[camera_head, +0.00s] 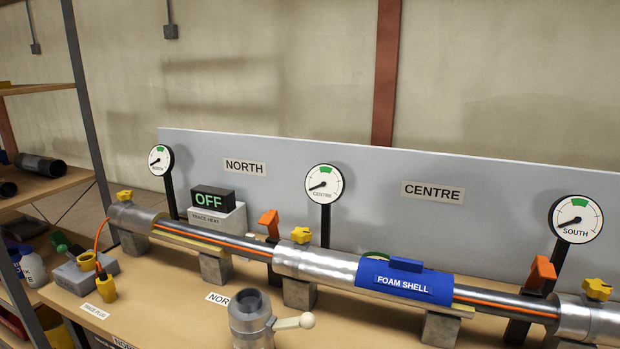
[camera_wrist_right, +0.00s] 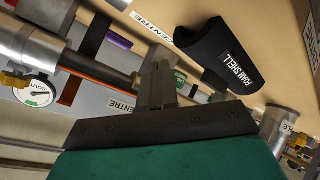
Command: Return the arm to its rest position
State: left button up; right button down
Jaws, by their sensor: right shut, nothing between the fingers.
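My right gripper (camera_wrist_right: 157,72) shows in the right wrist view, its two fingers together with nothing between them. Beyond them are the pipe and the bench top. A black foam shell (camera_wrist_right: 218,55) lies on the bench to the right of the fingers. Neither gripper shows in the head view. There the long silver pipe (camera_head: 330,266) runs across the bench on grey stands, and a blue foam shell (camera_head: 404,281) sits on its centre part. My left gripper is in neither view.
Behind the pipe stands a grey panel (camera_head: 300,160) with round gauges, including the centre gauge (camera_head: 324,184). A trace heat box (camera_head: 214,208) reads OFF. A grey fitting with a handle (camera_head: 252,320) stands at the bench front. A shelf rack (camera_head: 45,88) is at left.

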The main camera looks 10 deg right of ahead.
jog(key=s+a+f+m+g+y, duration=0.35)
jog(key=s+a+g, duration=0.35)
jog(key=s+a, duration=0.6)
jog(key=w+a+f+t+y+b, duration=0.1)
jog(key=w+a+f+t+b, duration=0.1)
jog(key=f, duration=0.4)
jog(key=w+a+f+n+t+y+b, duration=0.1)
jog(key=w+f+t+b, duration=0.1)
jog(key=w+f+t, duration=0.3)
notch_tip(320, 180, down, 2)
jog(key=shift+w+a+f+t, duration=0.25)
jog(key=shift+w+a+t, duration=0.1)
jog(key=shift+w, duration=0.65)
